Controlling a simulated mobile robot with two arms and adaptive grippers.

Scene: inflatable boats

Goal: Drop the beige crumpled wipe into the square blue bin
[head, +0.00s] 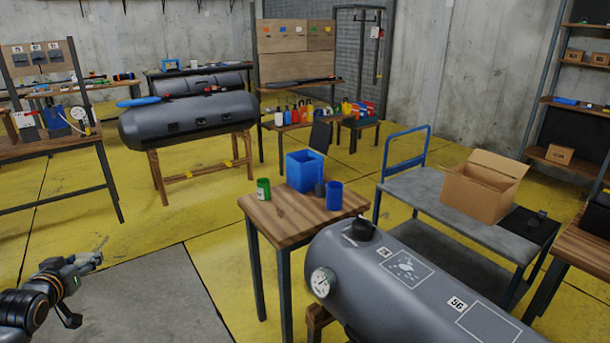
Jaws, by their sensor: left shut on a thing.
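The square blue bin (300,175) stands upright and open-topped on a small wooden table (270,221) right of the middle. My left gripper (94,256) is at the lower left, over the floor and well to the left of the table. It is shut on a small, thin, pale scrap (101,243) that sticks up at its fingertips. This looks like the beige crumpled wipe, though it is too small to see clearly. The inside of the bin is mostly hidden. My right gripper is not in view.
A green can (263,189), a round blue cup (334,195) and a dark cup (320,188) stand close around the bin. A grey boat tube (400,285) lies in front. A cart (430,193) with a cardboard box (483,188) stands right. Floor between gripper and table is clear.

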